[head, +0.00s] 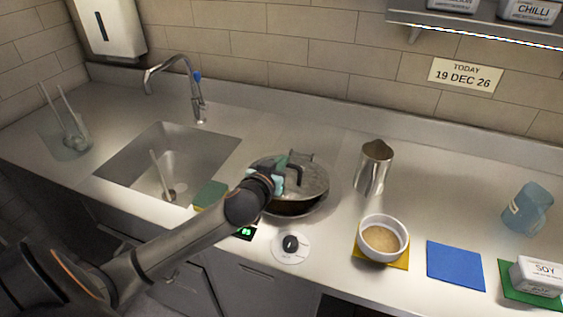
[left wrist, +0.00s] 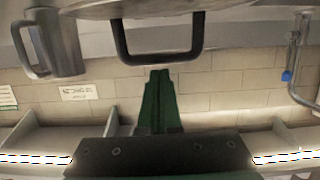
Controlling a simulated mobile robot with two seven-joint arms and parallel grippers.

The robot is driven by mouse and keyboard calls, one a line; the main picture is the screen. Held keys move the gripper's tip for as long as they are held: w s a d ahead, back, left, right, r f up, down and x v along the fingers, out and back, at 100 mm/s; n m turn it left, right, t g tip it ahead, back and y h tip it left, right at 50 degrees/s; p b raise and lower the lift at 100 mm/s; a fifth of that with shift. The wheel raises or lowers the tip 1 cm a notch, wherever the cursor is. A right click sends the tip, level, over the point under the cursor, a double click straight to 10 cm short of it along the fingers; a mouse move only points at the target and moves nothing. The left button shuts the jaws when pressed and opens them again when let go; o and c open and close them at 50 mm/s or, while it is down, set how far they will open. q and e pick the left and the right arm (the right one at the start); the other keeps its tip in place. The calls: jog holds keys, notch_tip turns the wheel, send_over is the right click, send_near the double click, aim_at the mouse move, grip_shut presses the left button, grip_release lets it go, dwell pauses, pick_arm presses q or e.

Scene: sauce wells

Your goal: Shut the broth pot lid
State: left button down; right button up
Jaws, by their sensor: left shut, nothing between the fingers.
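The broth pot (head: 294,209) stands on the counter right of the sink, with a dark band showing at its front. Its grey lid (head: 315,181) lies over it; I cannot tell whether it is fully closed. The lid has a dark loop handle (head: 297,172). In the left wrist view the lid's underside or rim (left wrist: 160,8) and black handle (left wrist: 157,50) fill the top. My left gripper (head: 279,176) is at the left of the handle, shut and empty. Its green fingers (left wrist: 160,88) point toward the handle; contact is unclear. My right gripper is not in view.
A control knob (head: 290,244) sits in front of the pot. A steel jug (head: 374,167) and a white bowl (head: 383,238) stand to its right. The sink (head: 150,140) and a green sponge (head: 209,194) are to its left. A blue mat (head: 455,265) is empty.

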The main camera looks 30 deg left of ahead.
pick_arm(q)
jog(key=shift+t, duration=0.7)
jog(key=f+b, duration=0.1)
jog(key=b, duration=0.1)
jog(key=s+f+b, duration=0.1)
jog(key=f+b, duration=0.1)
jog(key=s+f+b, duration=0.1)
jog(key=b, duration=0.1)
jog(key=shift+d+f, duration=0.3)
jog(key=shift+s+f+b, duration=0.2)
jog(key=shift+f+b, duration=0.1)
jog(key=shift+b, duration=0.05)
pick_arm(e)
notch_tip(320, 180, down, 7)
